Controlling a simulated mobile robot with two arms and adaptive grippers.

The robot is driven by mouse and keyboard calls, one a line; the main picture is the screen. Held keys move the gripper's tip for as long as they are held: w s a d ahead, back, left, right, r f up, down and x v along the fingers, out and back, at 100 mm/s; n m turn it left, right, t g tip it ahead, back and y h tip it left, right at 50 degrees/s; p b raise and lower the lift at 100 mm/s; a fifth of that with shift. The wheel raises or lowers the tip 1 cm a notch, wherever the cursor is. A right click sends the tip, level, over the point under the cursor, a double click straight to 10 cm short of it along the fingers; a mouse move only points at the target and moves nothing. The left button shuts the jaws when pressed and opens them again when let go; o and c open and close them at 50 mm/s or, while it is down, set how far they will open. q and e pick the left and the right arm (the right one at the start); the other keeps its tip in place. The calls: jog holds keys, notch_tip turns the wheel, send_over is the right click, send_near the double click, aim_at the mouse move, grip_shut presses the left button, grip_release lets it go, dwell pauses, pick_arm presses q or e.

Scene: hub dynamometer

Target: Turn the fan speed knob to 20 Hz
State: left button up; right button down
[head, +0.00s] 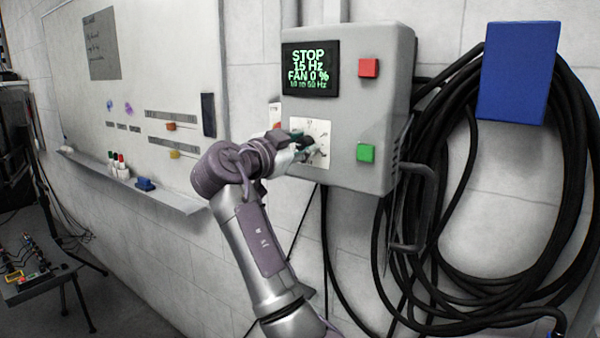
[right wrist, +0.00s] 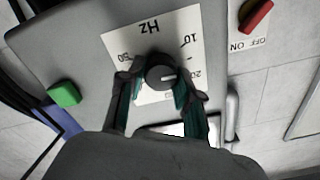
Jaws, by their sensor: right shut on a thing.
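The grey control box (head: 348,110) hangs on the wall in the head view. Its display (head: 310,68) reads STOP, 15 Hz, FAN 0 %, and a smaller line of 10 to 50 Hz. The round dark fan speed knob (right wrist: 160,72) sits on a white dial plate (right wrist: 148,38) marked Hz, 10, 20 and 50. A white mark on the knob points right in the right wrist view. My right gripper (head: 308,150) is at the dial and hides most of the knob in the head view. Its fingers are shut on the knob from both sides. My left gripper is out of view.
A red button (head: 369,68) and a green button (head: 366,153) are on the box front. A red switch (right wrist: 255,18) with an OFF ON label is near the dial. Black cables and a blue box (head: 518,72) hang at right. A whiteboard (head: 150,90) is at left.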

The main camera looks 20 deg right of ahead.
jog(key=m+b, duration=0.2)
jog(key=shift+f+m, duration=0.15)
jog(key=shift+m, duration=0.25)
jog(key=shift+m+b, duration=1.1)
jog(key=shift+m, duration=0.2)
jog(key=shift+r, duration=0.2)
jog(key=c, duration=1.1)
grip_release()
jog(key=o, duration=0.3)
jog(key=shift+d+f, duration=0.1)
jog(key=shift+d, duration=0.05)
jog(key=shift+o, duration=0.2)
